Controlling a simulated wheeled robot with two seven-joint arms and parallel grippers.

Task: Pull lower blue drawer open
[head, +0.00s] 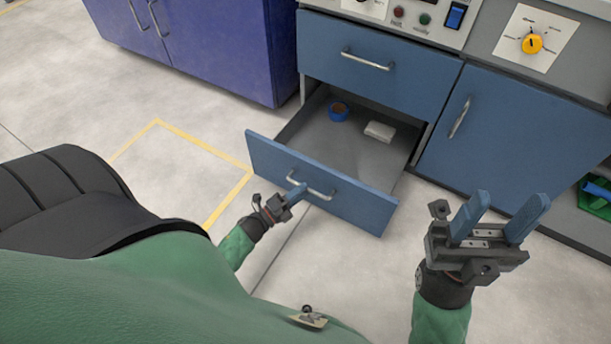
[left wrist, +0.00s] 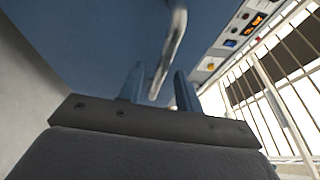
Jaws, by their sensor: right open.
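The lower blue drawer (head: 350,207) is pulled well out of the cabinet, and its grey inside shows in the head view. Its curved metal handle (head: 318,190) is on the front panel. My left gripper (head: 298,193) is at the left part of this handle. In the left wrist view the handle (left wrist: 172,50) runs between my two fingers (left wrist: 158,92), which stand apart with small gaps beside it. Whether a finger touches the handle is hard to tell. My right gripper (head: 497,220) is open and empty, to the right of the drawer.
The upper drawer (head: 375,65) and the right cabinet door (head: 510,140) are shut. A purple cabinet (head: 205,45) stands at the left. The floor in front is clear.

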